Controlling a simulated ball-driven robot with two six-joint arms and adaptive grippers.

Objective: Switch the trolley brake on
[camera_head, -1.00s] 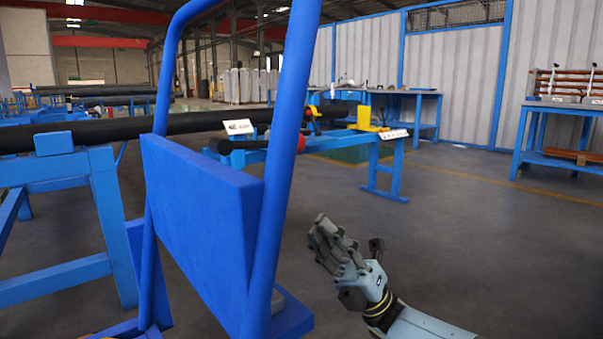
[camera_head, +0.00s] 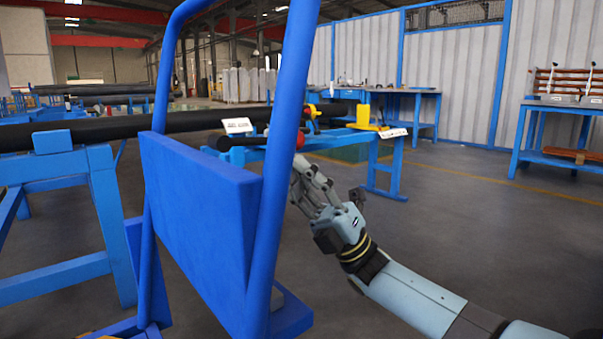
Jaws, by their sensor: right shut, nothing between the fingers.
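The blue trolley (camera_head: 196,222) stands close in front, with a tubular frame and a flat blue panel. Its right upright (camera_head: 283,150) runs from the top edge down past the panel. I cannot make out a brake part for sure; a small grey piece (camera_head: 277,298) shows at the panel's lower right, partly hidden by the upright. My right gripper (camera_head: 303,178) is shut and empty. Its fingertips are just right of the upright, at about the panel's top height; whether they touch it I cannot tell. My left gripper is not in view.
A blue stand (camera_head: 60,220) with a long black pipe (camera_head: 90,132) is at the left. A blue bench (camera_head: 384,178) with a yellow piece (camera_head: 363,115) stands behind. Blue tables (camera_head: 560,160) line the right wall. The floor (camera_head: 480,230) at the right is clear.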

